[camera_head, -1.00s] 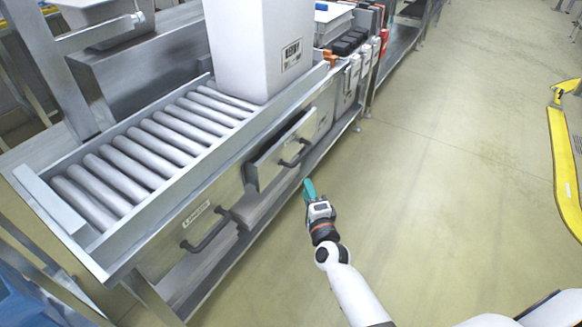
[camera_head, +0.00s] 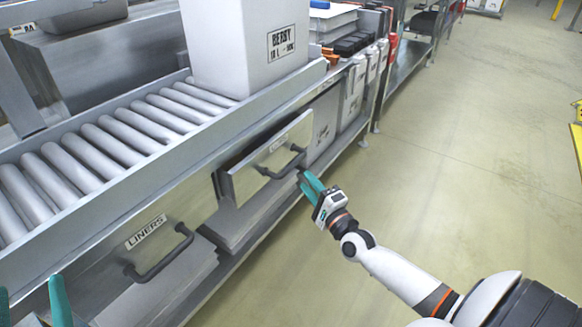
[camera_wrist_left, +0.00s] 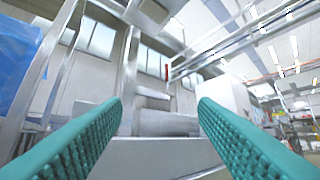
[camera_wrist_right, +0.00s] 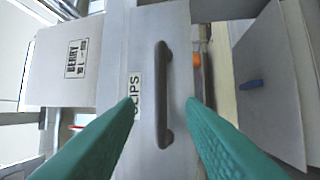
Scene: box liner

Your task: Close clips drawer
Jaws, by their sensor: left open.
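The clips drawer (camera_head: 240,184) stands out a little from the bench face, with a dark bar handle (camera_head: 282,164). In the right wrist view the drawer front (camera_wrist_right: 178,30) carries a "CLIPS" label (camera_wrist_right: 135,93), and its handle (camera_wrist_right: 162,95) lies between my fingertips. My right gripper (camera_head: 308,184) is open beside the drawer's right end, its teal fingers (camera_wrist_right: 162,104) pointing at the front. I cannot tell whether they touch it. My left gripper (camera_head: 30,290) is open and empty at the lower left, away from this drawer.
The liners drawer (camera_head: 100,268), at the left, looks flush and has its own handle (camera_head: 160,258). A roller conveyor (camera_head: 125,135) runs above, with a large white box (camera_head: 225,50) on it.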

